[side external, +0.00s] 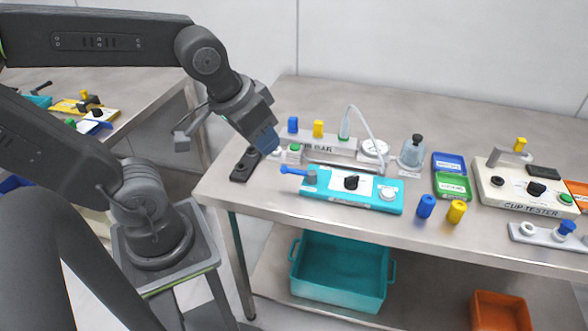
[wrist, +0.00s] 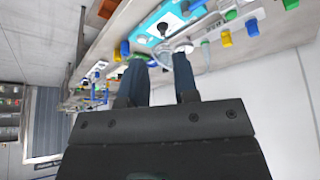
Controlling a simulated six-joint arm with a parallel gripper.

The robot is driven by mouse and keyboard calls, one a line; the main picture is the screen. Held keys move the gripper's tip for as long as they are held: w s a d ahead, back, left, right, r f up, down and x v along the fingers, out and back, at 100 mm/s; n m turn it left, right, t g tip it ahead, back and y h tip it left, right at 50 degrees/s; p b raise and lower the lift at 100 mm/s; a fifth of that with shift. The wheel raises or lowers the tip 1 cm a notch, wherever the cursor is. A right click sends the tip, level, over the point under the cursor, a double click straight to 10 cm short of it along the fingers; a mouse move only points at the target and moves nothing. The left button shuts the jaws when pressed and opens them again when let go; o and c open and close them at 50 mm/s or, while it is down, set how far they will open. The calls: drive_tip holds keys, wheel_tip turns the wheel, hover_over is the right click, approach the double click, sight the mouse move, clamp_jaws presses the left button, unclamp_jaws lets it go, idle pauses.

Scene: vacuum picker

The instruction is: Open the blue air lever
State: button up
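The blue air lever (side external: 291,171) sticks out to the left from the left end of the turquoise unit (side external: 335,200) on the steel table. My gripper (side external: 266,143), with dark blue fingers, hangs above and slightly left of the lever, apart from it. In the wrist view, my gripper (wrist: 160,73) has its two fingers spread with nothing held between them. The turquoise unit (wrist: 150,39) shows beyond the fingertips. A small blue piece at its upper end may be the lever, but I cannot tell for certain.
A grey BAR unit with a gauge (side external: 373,148) stands behind the turquoise unit. A black block (side external: 246,164) lies at the table's left end. Blue (side external: 426,205) and yellow (side external: 456,211) cups stand to the right. A cup tester (side external: 530,188) is farther right. A turquoise bin (side external: 341,273) sits below.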

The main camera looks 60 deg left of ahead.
sight(298, 174)
drive_tip(key=w+a+f+n+g, duration=0.1)
drive_tip(key=f+n, duration=0.1)
drive_tip(key=w+a+f+n+g+y, duration=0.1)
drive_tip(key=w+f+n, duration=0.1)
drive_tip(key=f+n, duration=0.1)
drive_tip(key=w+a+f+n+y, duration=0.1)
drive_tip(key=w+f+n, duration=0.1)
drive_tip(key=f, duration=0.1)
drive_tip(key=shift+w+a+n+g, duration=0.1)
drive_tip(key=shift+a+n+g, duration=0.2)
drive_tip(key=shift+a+g, duration=0.1)
clamp_jaws()
drive_tip(key=x, duration=1)
drive_tip(key=shift+w+a+f, duration=0.2)
drive_tip(key=shift+w+a, duration=0.65)
drive_tip(key=shift+a, duration=0.05)
drive_tip(key=shift+w+a+f, duration=0.1)
drive_tip(key=shift+w+a, duration=0.35)
drive_tip(key=shift+w, duration=0.05)
